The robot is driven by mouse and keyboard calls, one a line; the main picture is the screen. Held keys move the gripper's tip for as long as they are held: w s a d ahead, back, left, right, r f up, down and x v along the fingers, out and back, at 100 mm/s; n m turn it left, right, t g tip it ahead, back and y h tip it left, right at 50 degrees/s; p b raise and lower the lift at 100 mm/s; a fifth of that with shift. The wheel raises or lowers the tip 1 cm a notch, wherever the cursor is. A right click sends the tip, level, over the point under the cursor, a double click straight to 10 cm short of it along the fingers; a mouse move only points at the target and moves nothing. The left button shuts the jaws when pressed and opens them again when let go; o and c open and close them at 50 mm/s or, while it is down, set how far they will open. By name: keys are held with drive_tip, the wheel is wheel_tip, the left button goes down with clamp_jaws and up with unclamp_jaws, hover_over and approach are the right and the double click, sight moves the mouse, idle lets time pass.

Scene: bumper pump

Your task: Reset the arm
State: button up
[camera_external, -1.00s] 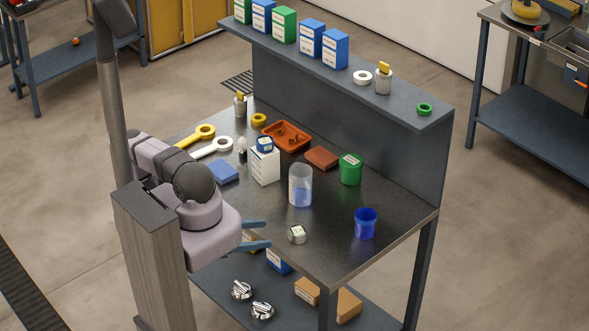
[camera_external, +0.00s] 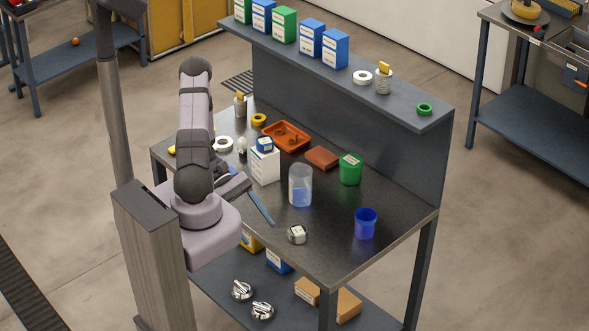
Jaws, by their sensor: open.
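My arm stands on its post at the left end of the dark workbench (camera_external: 330,242), with its links raised and folded. My gripper (camera_external: 262,200) shows blue fingers close to the arm's base, over the near left part of the bench. The fingers are open, nothing shows between them, and one finger is mostly hidden. A clear beaker with blue contents (camera_external: 300,186) stands to the right of the gripper. A small round metal piece with a white top (camera_external: 297,234) lies near the front edge, just past the fingertip.
A white box (camera_external: 265,167), an orange tray (camera_external: 287,136), a brown block (camera_external: 321,157), a green container (camera_external: 350,170) and a blue cup (camera_external: 365,223) stand on the bench. A raised shelf (camera_external: 400,106) runs behind.

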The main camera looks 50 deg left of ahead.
drive_tip(key=w+r+m+y+b, duration=0.1)
drive_tip(key=w+r+m+y, duration=0.2)
drive_tip(key=r+m+y, duration=0.6)
drive_tip(key=m+y, duration=0.2)
drive_tip(key=m, duration=0.3)
drive_tip(key=shift+w+y, duration=0.3)
drive_tip(key=shift+y, duration=0.1)
